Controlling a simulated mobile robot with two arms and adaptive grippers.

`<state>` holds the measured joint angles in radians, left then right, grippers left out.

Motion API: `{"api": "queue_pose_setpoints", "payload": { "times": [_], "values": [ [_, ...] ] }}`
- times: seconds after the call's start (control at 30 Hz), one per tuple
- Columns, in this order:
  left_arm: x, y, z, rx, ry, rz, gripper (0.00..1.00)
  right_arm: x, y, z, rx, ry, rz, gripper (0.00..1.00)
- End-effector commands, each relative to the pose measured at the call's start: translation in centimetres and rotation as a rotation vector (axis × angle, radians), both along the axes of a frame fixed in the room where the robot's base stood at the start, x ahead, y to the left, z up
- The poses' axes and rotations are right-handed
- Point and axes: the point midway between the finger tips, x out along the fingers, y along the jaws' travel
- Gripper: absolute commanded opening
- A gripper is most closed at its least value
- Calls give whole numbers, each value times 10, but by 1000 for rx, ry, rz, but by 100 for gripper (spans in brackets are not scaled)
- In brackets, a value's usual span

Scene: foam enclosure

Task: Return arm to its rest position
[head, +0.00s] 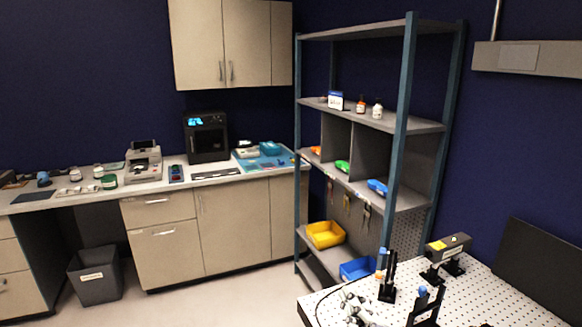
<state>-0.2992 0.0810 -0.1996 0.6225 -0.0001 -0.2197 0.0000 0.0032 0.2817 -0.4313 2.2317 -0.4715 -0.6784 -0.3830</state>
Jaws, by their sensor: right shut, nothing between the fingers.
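My right gripper (351,299) shows at the bottom edge, right of centre, as a small grey-and-black jointed shape. It is shut and holds nothing. It appears over the near left part of the perforated white table (487,303); the gap between them is hard to judge. The rest of my right arm is out of view below. My left gripper is not in view.
Black posts and mounts (388,280) stand on the table close to the right gripper, with a grey boxy device (448,246) behind. A dark panel (541,270) stands at right. A shelf rack (403,125) with bins stands behind. Open floor (215,304) lies left.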

Motion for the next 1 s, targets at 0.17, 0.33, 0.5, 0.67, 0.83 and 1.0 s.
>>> {"api": "queue_pose_setpoints", "payload": {
  "times": [0.17, 0.33, 0.5, 0.67, 0.83, 1.0],
  "values": [
    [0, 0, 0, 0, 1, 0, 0, -62, -50, -115, 294, 459, -207, 0],
    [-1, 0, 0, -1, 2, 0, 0, -145, -73, -190, 486, 811, -390, 0],
    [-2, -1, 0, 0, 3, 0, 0, -221, -80, -230, 604, 1068, -538, 0],
    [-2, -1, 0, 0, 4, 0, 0, -288, -83, -249, 678, 1268, -663, 0],
    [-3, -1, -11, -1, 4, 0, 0, -270, -81, -305, 664, 1270, -659, 0],
    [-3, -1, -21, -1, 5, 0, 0, -265, -79, -365, 654, 1288, -664, 0]
  ]
}}
